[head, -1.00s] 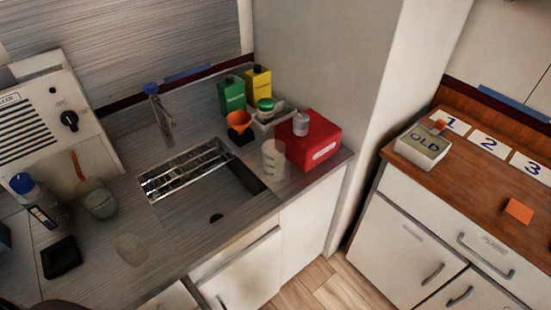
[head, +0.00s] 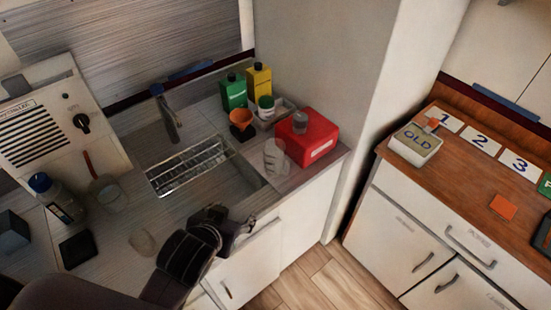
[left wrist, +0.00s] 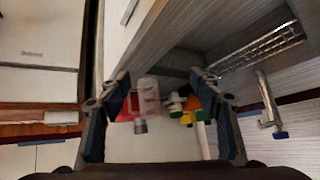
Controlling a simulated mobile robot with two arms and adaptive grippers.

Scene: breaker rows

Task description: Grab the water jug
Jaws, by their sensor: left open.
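My left gripper (head: 238,226) is open and empty, over the counter's front edge by the sink, nearer and to the left of the jug. In the left wrist view the jug (left wrist: 148,94) shows between the two spread fingers of the left gripper (left wrist: 163,90), beyond the tips and not touching them. The red box shows partly behind it there. My right gripper is not in view.
An orange funnel (head: 240,119), a green container (head: 233,92) and a yellow container (head: 259,84) stand behind the jug. The faucet (head: 164,112) rises behind the sink rack (head: 190,165). A beaker (head: 107,190) and bottle (head: 57,198) stand at left. Counter near the jug's front is clear.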

